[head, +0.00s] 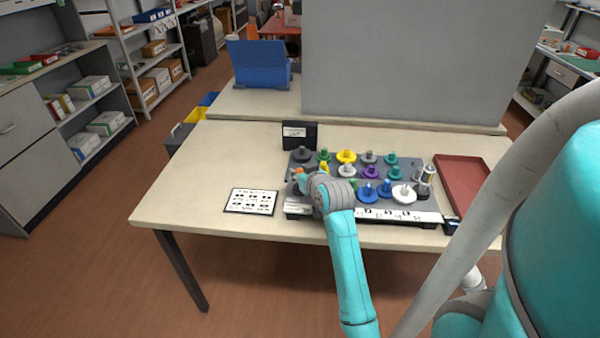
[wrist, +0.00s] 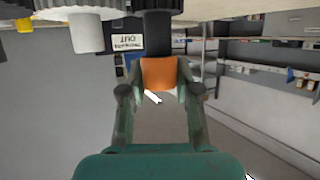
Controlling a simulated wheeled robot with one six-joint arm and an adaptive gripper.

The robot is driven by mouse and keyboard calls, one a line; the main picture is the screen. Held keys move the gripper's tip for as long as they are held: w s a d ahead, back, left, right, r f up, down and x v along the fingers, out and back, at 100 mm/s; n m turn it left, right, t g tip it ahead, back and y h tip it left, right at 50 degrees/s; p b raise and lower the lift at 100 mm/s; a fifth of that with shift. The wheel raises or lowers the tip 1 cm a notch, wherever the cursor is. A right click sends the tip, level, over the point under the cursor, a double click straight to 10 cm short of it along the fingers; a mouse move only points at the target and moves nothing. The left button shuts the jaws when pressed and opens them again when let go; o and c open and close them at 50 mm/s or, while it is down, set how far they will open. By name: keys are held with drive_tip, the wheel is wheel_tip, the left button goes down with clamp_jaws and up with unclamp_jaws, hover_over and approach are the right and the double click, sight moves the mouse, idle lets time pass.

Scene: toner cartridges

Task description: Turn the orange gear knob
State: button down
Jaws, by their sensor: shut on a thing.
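The orange gear knob shows in the wrist view (wrist: 160,74) as an orange block between my gripper's fingers. My gripper (wrist: 157,88) is shut on it, with one finger against each side. A dark, round shaft or knob adjoins the orange part at the top of that view. In the head view, my gripper (head: 299,178) is at the left end of the grey gear board (head: 296,207), and the arm's wrist hides much of this spot. Only a small bit of orange shows there.
Several gears stand close by on the board, among them a yellow gear (head: 346,156), a purple gear (head: 371,171) and a white gear (head: 403,193). A dark sign (head: 299,136) stands behind. A printed card (head: 251,201) lies left and a red tray (head: 463,183) right.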

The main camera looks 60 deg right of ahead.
drive_tip(key=c, duration=0.8)
unclamp_jaws()
drive_tip(key=v, duration=1.2)
drive_tip(key=shift+f, duration=0.1)
